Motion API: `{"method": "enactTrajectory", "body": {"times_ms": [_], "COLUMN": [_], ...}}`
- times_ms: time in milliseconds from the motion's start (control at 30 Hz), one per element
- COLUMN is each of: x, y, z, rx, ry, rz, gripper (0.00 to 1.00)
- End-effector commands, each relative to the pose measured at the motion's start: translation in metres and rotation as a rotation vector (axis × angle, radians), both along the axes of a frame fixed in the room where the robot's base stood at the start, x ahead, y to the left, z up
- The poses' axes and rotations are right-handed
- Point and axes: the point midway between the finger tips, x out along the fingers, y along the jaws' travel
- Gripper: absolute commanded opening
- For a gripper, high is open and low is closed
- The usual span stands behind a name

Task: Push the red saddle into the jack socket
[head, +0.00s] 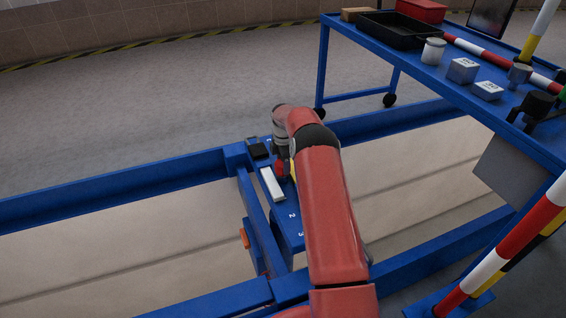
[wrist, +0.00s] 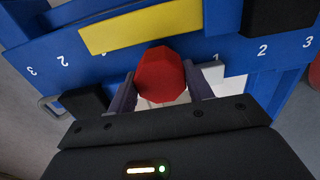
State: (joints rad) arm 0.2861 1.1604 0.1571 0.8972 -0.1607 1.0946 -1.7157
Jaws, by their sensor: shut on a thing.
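In the wrist view the red saddle (wrist: 160,74), a faceted red piece, sits between the two dark fingers of my gripper (wrist: 161,82). The fingers are shut on its sides. In the head view a small part of the red saddle (head: 281,168) shows beside my arm, low over the blue jack beam (head: 287,222). The beam also shows in the wrist view (wrist: 225,45), with white numbers on it. I cannot make out the jack socket for certain, and my gripper and arm cover part of the beam.
A white block (head: 271,184) and a black block (head: 258,150) are on the beam, close left of my gripper. A yellow bar (wrist: 140,25) lies just beyond the saddle. A blue cart (head: 450,95) with containers stands at the upper right. Blue rails flank the pit.

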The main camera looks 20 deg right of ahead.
Motion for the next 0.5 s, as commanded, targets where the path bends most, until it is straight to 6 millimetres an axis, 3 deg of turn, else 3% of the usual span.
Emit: {"method": "enactTrajectory", "body": {"times_ms": [467,500], "x": [0.0,0.0], "y": [0.0,0.0], "z": [-0.011,-0.011], "rx": [0.0,0.0], "ry": [-0.002,-0.002], "rz": [0.0,0.0], "gripper": [0.27,0.53]}}
